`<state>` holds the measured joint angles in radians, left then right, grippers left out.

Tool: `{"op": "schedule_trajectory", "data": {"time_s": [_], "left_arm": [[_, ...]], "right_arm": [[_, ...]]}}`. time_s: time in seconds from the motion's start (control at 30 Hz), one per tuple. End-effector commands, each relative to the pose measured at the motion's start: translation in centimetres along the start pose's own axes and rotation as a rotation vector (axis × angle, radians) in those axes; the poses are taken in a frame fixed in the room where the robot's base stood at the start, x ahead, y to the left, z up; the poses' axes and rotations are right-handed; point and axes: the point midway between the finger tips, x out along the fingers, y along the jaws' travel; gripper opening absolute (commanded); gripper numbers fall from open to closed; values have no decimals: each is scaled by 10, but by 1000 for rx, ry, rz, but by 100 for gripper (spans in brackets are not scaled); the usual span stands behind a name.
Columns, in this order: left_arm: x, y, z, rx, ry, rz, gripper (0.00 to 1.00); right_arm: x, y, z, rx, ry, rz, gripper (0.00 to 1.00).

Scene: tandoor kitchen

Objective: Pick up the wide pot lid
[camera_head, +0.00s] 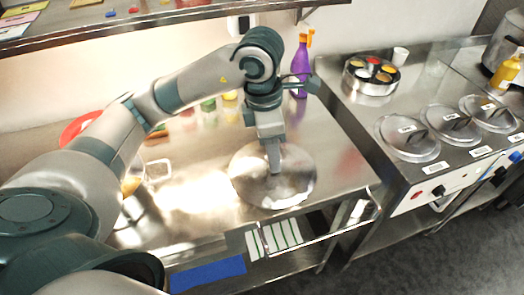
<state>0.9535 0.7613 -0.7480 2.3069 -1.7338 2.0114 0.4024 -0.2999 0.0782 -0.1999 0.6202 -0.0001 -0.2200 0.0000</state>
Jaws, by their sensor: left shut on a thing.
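The wide pot lid (300,187) is a round, shiny metal disc at the right part of the steel counter (205,225). My left gripper (274,168) points straight down over the middle of the lid and is shut on it at its centre. The fingers hide the part they grip. I cannot tell whether the lid rests on the counter or is slightly above it. My right gripper does not show in the head view.
A purple spray bottle (300,70) stands behind the lid. Small jars (208,104) and a red bowl (78,128) are at the back. On the right are a round spice tin (370,77) and several lidded wells (408,139). A shelf (120,27) runs above.

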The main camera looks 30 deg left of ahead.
Motion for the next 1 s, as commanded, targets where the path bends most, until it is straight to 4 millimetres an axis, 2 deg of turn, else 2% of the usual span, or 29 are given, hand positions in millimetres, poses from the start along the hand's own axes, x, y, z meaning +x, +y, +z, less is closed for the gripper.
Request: {"op": "schedule_trajectory", "data": {"time_s": [0.3, 1.0], "left_arm": [[-10, -17, 10, 0, -2, 1, 0], [-10, -18, 11, 23, -1, -3, 0]], "right_arm": [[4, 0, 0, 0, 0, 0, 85], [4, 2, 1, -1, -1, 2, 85]]}}
